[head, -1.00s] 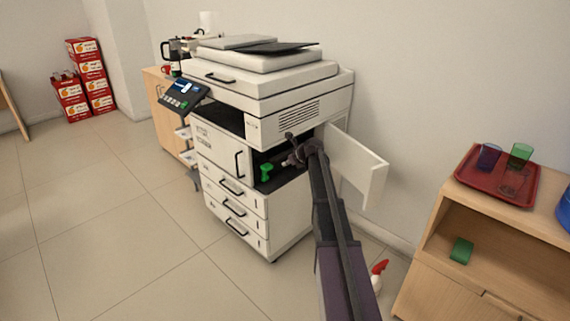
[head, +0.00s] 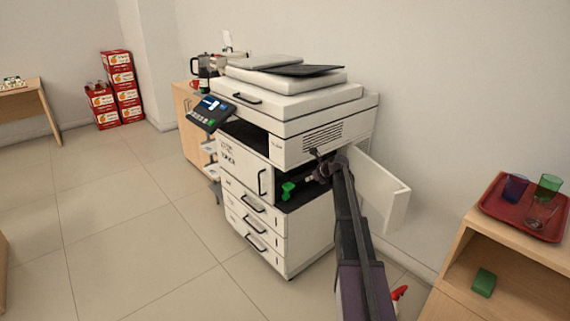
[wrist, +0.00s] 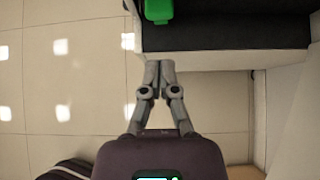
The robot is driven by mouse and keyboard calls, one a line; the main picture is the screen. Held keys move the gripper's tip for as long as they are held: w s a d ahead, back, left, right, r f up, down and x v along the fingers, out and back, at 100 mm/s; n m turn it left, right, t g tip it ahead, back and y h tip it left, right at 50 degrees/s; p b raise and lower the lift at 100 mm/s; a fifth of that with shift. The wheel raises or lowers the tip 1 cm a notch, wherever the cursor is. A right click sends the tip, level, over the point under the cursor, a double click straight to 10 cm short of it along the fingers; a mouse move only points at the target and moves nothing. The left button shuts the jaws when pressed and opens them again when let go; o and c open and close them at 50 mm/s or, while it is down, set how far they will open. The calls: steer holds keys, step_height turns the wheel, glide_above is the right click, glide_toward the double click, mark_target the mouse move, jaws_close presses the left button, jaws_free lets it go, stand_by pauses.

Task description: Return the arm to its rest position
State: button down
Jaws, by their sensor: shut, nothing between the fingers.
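My gripper (wrist: 158,72) is shut and empty in the wrist view, with its fingertips close to the edge of the copier's open side bay. In the head view my arm reaches from the bottom to the right side of the white copier (head: 262,245), and the gripper (head: 312,178) is beside the open bay, its fingers hard to make out. A green lever or handle (head: 287,190) stands inside the dark bay. It also shows in the wrist view (wrist: 158,10), just beyond the fingertips and apart from them.
The copier's side door (head: 382,195) stands open just right of my arm. A wooden cabinet (head: 510,262) at the right bears a red tray (head: 495,208) with cups. A red-topped bottle (head: 399,292) is on the floor by my arm. The tiled floor at left is clear.

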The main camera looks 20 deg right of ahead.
steer(key=s+a+f+n+g, duration=0.2)
steer(key=s+a+n, duration=0.6)
steer(key=s+a, duration=0.1)
steer(key=s+a+f+n+g, duration=0.2)
steer(key=s+a+n+g, duration=0.1)
steer(key=s+a+n, duration=0.55)
steer(key=s+a+f+n+g+h, duration=0.15)
steer(key=s+a+n, duration=0.25)
steer(key=s+n, duration=0.55)
steer(key=s+a+f+n+g+h, duration=0.15)
steer(key=s+a+n, duration=0.35)
steer(key=s, duration=0.7)
step_height(320, 180, up, 22)
steer(key=p, duration=2)
steer(key=shift+w+d+f+n+g+h+p, duration=0.15)
steer(key=shift+d+n+g+h+p, duration=0.2)
steer(key=shift+d+g, duration=0.1)
